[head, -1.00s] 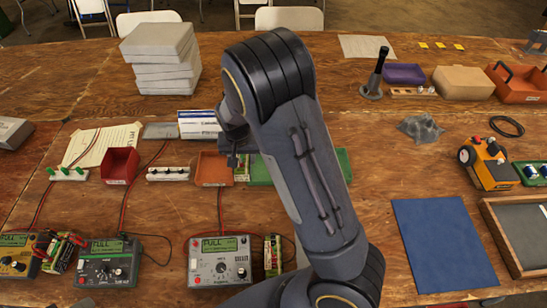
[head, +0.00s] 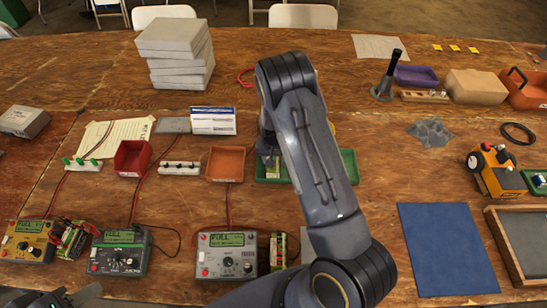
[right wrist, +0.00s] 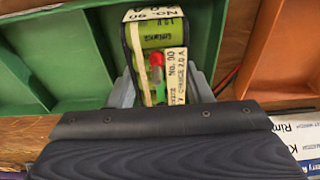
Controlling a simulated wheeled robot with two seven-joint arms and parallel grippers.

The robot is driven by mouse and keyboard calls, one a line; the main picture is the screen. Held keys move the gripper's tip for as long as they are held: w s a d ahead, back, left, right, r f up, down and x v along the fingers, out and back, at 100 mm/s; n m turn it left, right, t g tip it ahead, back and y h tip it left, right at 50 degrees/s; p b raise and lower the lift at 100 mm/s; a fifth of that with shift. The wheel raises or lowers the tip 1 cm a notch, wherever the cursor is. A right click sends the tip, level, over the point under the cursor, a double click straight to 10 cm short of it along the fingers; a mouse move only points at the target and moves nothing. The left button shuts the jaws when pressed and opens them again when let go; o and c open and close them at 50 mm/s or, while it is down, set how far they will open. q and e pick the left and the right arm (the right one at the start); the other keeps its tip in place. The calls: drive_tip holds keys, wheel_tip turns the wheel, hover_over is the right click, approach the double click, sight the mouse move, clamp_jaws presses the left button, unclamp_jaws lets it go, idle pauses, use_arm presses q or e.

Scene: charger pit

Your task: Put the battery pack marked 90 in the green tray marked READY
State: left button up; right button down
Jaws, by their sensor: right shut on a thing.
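The battery pack marked No. 90 (right wrist: 158,45), yellow-green with pale labels, is between the fingers of my right gripper (right wrist: 155,90) in the right wrist view. In the head view a sliver of the pack (head: 273,169) shows by the right gripper (head: 268,158), which my right arm partly hides. The green tray (head: 348,166) lies behind that arm; its middle is hidden. In the right wrist view the green tray (right wrist: 60,52) spreads behind the pack, which overlaps its divider. Whether the pack touches it I cannot tell. My left gripper (head: 84,296) shows only partly at the bottom left.
An orange tray (head: 226,164) and a red tray (head: 132,158) stand left of the green one. Several chargers, such as the grey one (head: 227,256), line the front with leads. Another pack (head: 279,250) stands beside it. A blue mat (head: 447,250) lies right.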

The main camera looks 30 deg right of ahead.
drive_tip(key=shift+f, duration=0.15)
drive_tip(key=c, duration=0.7)
unclamp_jaws()
drive_tip(key=s+a+r+t+y+b, duration=0.15)
drive_tip(key=s+r, duration=0.25)
drive_tip(key=r, duration=0.6)
drive_tip(key=s+a+r+g+y, duration=0.1)
drive_tip(key=s+a+r, duration=0.15)
drive_tip(key=r, duration=0.65)
drive_tip(key=s+a+r+n+t, duration=0.1)
drive_tip(key=s+a+r, duration=0.1)
drive_tip(key=s, duration=0.5)
drive_tip(key=s+a+r+n+t+y, duration=0.1)
drive_tip(key=s+a+r+n, duration=0.1)
drive_tip(key=s+r, duration=0.3)
drive_tip(key=s+a+r+n+t+y, duration=0.1)
drive_tip(key=s+a+r, duration=0.2)
drive_tip(key=s, duration=0.7)
drive_tip(key=shift+s+a+r+n+t, duration=0.3)
drive_tip(key=shift+r+n+t, duration=0.05)
drive_tip(key=shift+r+n, duration=0.05)
